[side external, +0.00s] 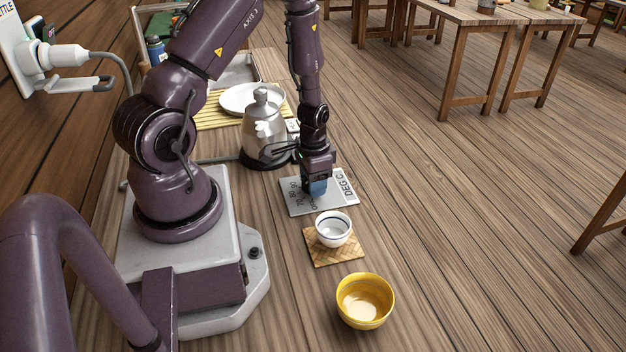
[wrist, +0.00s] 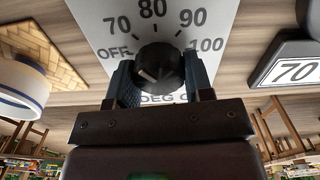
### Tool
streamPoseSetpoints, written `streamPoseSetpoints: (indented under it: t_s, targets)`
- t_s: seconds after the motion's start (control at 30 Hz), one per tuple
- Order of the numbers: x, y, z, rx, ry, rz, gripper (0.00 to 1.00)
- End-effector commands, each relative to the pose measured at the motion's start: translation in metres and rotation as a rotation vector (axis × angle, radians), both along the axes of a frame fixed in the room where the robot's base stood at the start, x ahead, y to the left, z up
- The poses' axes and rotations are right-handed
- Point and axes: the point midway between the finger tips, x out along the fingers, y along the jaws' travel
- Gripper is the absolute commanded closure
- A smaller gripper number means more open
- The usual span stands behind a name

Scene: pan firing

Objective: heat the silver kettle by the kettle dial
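The silver kettle (side external: 263,128) stands upright on a dark round base behind my gripper in the side view. The kettle dial is a black round knob (wrist: 160,66) on a pale plate (side external: 345,186) marked OFF, 70, 80, 90, 100 and DEG C. My gripper (side external: 318,186) points down over the plate. In the wrist view its two fingers (wrist: 161,82) lie against both sides of the knob. In the side view the gripper hides the knob.
A white blue-rimmed cup (side external: 333,229) sits on a woven mat (side external: 318,254) in front of the plate. A yellow bowl (side external: 365,300) stands nearer. A white plate (side external: 243,97) lies behind the kettle.

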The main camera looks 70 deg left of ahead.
Motion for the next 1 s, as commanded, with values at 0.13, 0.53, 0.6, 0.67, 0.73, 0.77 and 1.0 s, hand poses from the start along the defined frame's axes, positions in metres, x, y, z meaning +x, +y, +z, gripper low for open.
streamPoseSetpoints:
  t_s: [0.13, 0.53, 0.6, 0.67, 0.73, 0.77, 1.0]
  targets:
    - [-0.0001, 0.0002, 0.0003, 0.000, 0.000, 0.003, 0.77]
    - [-0.0005, 0.0011, 0.0005, 0.001, 0.001, 0.165, 0.76]
    - [-0.0006, 0.0014, 0.0006, 0.001, 0.001, 0.221, 0.76]
    - [-0.0006, 0.0016, 0.0006, 0.001, 0.001, 0.270, 0.76]
    - [-0.0008, 0.0017, 0.0006, 0.001, 0.001, 0.328, 0.76]
    - [-0.0008, 0.0018, 0.0006, 0.001, 0.001, 0.353, 0.76]
    - [-0.0010, 0.0022, 0.0008, 0.000, 0.001, 0.532, 0.76]
